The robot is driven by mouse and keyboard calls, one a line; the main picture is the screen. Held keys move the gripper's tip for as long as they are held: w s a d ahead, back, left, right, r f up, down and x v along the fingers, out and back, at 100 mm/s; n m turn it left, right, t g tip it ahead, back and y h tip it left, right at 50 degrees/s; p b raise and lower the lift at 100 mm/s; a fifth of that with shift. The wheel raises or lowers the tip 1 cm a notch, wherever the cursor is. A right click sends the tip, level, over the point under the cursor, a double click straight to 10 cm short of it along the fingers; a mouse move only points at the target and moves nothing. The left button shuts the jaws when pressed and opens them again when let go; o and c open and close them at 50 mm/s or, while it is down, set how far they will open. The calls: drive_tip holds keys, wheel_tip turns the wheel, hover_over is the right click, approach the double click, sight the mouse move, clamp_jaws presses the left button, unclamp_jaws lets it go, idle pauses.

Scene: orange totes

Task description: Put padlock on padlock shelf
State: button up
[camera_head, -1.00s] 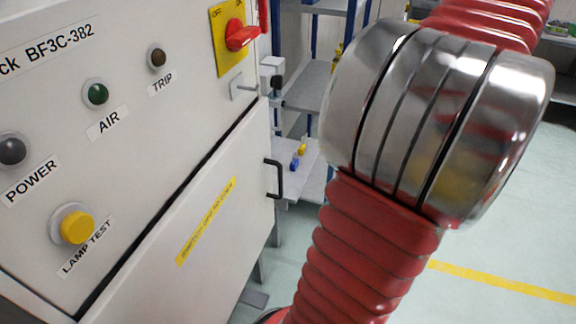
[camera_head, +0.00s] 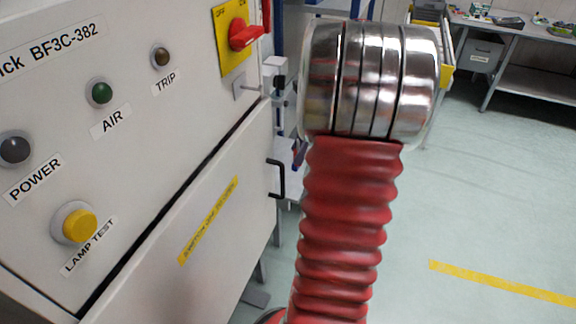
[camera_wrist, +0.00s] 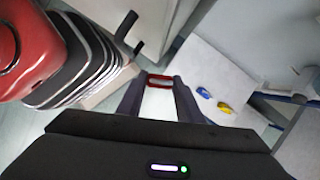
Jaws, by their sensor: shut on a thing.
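In the wrist view my gripper (camera_wrist: 161,80) is shut on a small red thing, which I take to be the padlock (camera_wrist: 160,84). It shows between the two dark fingertips; its full shape cannot be made out. Beyond and to the right is a pale shelf surface (camera_wrist: 208,65) with a small blue item (camera_wrist: 203,92) and a yellow item (camera_wrist: 225,107), apart from the gripper. In the head view my arm hides the gripper and most of this shelf.
A grey cabinet (camera_head: 110,160) with lamps, a yellow button (camera_head: 80,226), a red rotary switch (camera_head: 243,36) and a black handle (camera_head: 279,178) stands at left. A workbench (camera_head: 500,30) is at back right. Open green floor (camera_head: 480,190) lies to the right.

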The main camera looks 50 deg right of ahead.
drive_tip(key=w+d+f+m+t+h, duration=0.1)
drive_tip(key=w+d+f+m+h, duration=0.1)
drive_tip(key=w+f+m, duration=0.3)
wheel_tip(320, 180, down, 2)
drive_tip(key=shift+w+d+f, duration=0.1)
drive_tip(key=shift+w+d, duration=0.55)
drive_tip(key=shift+w, duration=0.05)
hover_over(290, 186)
drive_tip(key=shift+a+f, duration=0.1)
drive_tip(key=shift+f, duration=2.95)
drive_tip(key=shift+f, duration=0.1)
drive_tip(key=shift+f, duration=1.8)
